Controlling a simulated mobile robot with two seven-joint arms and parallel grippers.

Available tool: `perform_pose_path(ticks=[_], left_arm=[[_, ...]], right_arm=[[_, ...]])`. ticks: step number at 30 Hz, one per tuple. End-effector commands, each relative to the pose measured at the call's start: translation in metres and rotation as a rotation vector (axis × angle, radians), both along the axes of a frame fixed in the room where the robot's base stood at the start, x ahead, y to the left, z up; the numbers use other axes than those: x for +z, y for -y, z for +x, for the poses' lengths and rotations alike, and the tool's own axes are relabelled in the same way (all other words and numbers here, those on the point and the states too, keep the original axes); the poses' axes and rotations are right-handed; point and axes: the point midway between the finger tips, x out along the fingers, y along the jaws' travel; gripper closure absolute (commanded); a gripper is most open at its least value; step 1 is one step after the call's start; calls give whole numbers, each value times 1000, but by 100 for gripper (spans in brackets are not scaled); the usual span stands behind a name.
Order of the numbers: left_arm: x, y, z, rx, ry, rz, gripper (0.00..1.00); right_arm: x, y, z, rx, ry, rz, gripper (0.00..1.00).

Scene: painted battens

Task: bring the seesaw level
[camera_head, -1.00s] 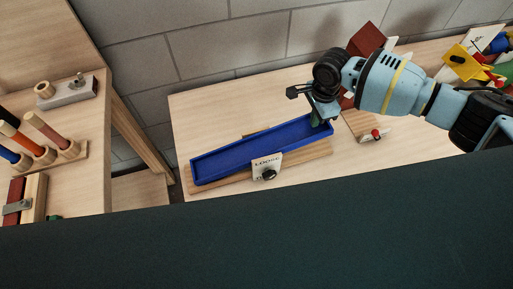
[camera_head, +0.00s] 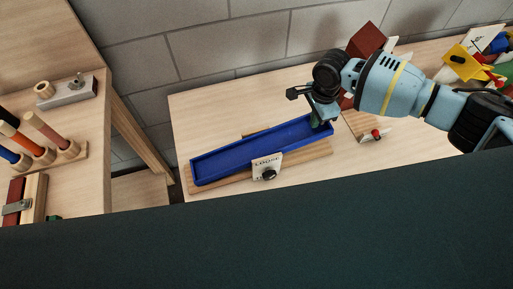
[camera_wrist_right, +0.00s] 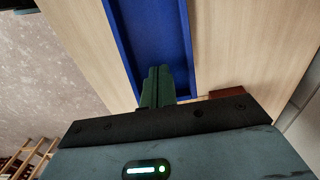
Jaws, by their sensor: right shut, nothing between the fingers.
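The seesaw is a long blue tray (camera_head: 258,151) on a wooden base (camera_head: 305,156), with a cream plate (camera_head: 260,160) reading LOOSE and a black knob (camera_head: 269,174) at its front middle. The tray looks tilted, its right end farther above the base than its left end. My right gripper (camera_head: 318,122) is at the tray's right end, fingers pointing down and shut with nothing between them. In the right wrist view the green fingers (camera_wrist_right: 158,88) are together over the end of the blue tray (camera_wrist_right: 155,40); contact is unclear. My left gripper is out of view.
A dark red block (camera_head: 366,39) stands behind my right wrist. A small board with a red knob (camera_head: 376,134) lies right of the seesaw. Colourful parts (camera_head: 468,62) crowd the far right. A side table with pegs (camera_head: 52,135) is at left. The table left of the seesaw is clear.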

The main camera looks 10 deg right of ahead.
Motion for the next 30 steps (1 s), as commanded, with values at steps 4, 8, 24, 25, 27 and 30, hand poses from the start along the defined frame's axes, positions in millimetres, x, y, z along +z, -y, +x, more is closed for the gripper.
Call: perform_pose_path(ticks=[4,8,24,25,27,30], left_arm=[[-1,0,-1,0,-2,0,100],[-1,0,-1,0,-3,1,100],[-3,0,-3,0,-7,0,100],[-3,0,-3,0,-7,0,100],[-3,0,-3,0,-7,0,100],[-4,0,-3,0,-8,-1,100]], right_arm=[[-3,0,0,0,0,1,100],[-5,0,0,0,0,1,100],[-14,0,0,0,0,0,100],[-15,0,0,0,0,1,100],[-16,0,0,0,0,1,100],[-18,0,0,0,0,1,100]])
